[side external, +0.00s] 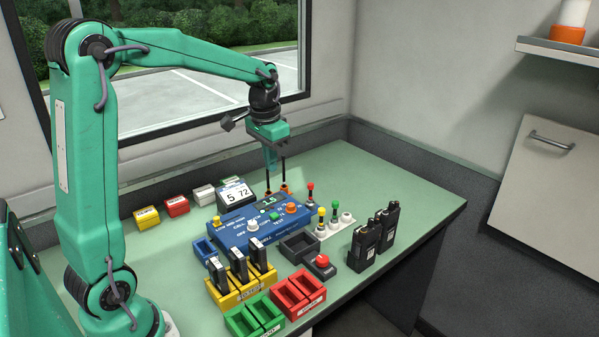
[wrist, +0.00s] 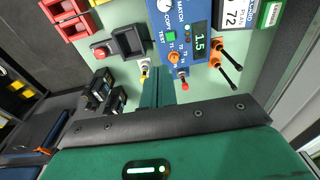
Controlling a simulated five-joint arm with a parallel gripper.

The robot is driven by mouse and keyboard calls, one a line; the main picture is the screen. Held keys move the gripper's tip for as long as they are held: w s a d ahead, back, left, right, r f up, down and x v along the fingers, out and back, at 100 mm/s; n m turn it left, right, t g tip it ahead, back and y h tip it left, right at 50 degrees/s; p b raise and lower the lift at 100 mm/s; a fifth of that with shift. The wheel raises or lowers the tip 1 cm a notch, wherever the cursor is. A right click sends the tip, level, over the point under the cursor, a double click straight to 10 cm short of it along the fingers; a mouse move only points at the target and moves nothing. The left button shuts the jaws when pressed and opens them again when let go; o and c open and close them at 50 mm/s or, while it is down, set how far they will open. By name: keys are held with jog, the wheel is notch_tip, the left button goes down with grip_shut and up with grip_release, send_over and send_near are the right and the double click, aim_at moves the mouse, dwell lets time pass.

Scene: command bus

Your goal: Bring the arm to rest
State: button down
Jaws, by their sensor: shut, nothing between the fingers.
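My green arm is raised and bent over the table (side external: 360,175). My gripper (side external: 270,160) points down above the back part of the blue control panel (side external: 230,240), apart from it. Its teal fingers are together and empty in the wrist view (wrist: 156,80). The panel carries knobs, an orange knob (side external: 291,208), a green button (wrist: 173,59) and a small display (wrist: 200,42) that reads 1.5. Two black rods with orange bases (side external: 284,177) stand behind the panel, close to the fingers in the side view.
Two black radios (side external: 366,245) stand at the right. A dark tray (side external: 299,247), red button box (side external: 320,265), yellow rack (side external: 235,287), green trays (side external: 254,318) and red trays (side external: 298,294) lie in front. Small levers (side external: 334,213) stand right of the panel. The far right tabletop is clear.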

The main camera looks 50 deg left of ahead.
jog(key=s+d+r+t, duration=0.1)
jog(key=s+d+t, duration=0.1)
jog(key=s+d, duration=0.4)
jog(key=s+d+r+t, duration=0.2)
jog(key=s+d, duration=0.4)
jog(key=s, duration=0.6)
jog(key=shift+t, duration=0.3)
jog(key=shift+s, duration=0.1)
dwell(1.4)
